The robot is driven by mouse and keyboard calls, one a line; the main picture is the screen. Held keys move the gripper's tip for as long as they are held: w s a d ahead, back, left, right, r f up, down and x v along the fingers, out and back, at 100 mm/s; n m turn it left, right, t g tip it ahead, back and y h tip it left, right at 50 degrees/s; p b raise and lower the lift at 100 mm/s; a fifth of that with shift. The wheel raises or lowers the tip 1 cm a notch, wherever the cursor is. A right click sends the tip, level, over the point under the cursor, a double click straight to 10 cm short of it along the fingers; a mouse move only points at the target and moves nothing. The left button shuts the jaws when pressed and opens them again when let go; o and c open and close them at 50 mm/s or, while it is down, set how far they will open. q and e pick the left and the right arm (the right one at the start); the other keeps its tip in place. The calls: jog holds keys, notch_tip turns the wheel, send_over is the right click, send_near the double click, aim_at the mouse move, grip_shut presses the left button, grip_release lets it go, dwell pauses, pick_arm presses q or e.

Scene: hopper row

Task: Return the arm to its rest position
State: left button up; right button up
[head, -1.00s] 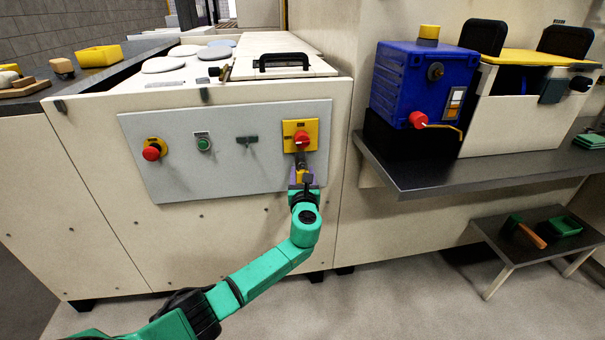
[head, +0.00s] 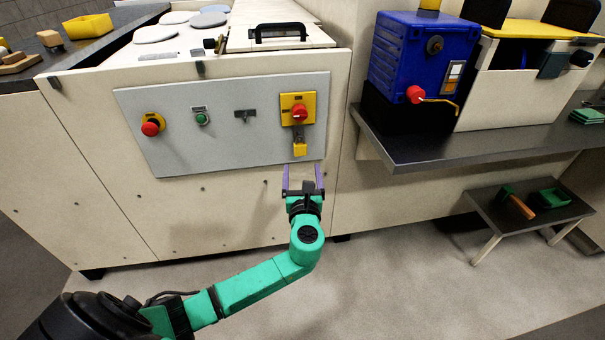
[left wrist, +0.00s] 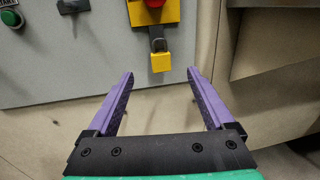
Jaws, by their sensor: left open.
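My left arm is green and comes in from the lower left of the head view. Its gripper (head: 303,180) has two purple fingers, is open, and holds nothing. It is in front of the machine's cream front, just below the yellow padlock (head: 300,149). The padlock hangs under the red knob (head: 299,112) on its yellow plate, at the right of the grey control panel (head: 240,146). In the left wrist view the open fingers (left wrist: 160,100) spread apart below the padlock (left wrist: 161,62), not touching it. My right gripper is not in view.
The panel also has a red button (head: 150,129) and a green button (head: 202,119). To the right, a blue box (head: 415,60) with a red-knobbed crank stands on a dark shelf (head: 430,165). A low table (head: 500,225) stands below. The floor in front is clear.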

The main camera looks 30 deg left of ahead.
pick_arm(q)
jog(key=shift+v, duration=1.4)
jog(key=shift+f, duration=0.1)
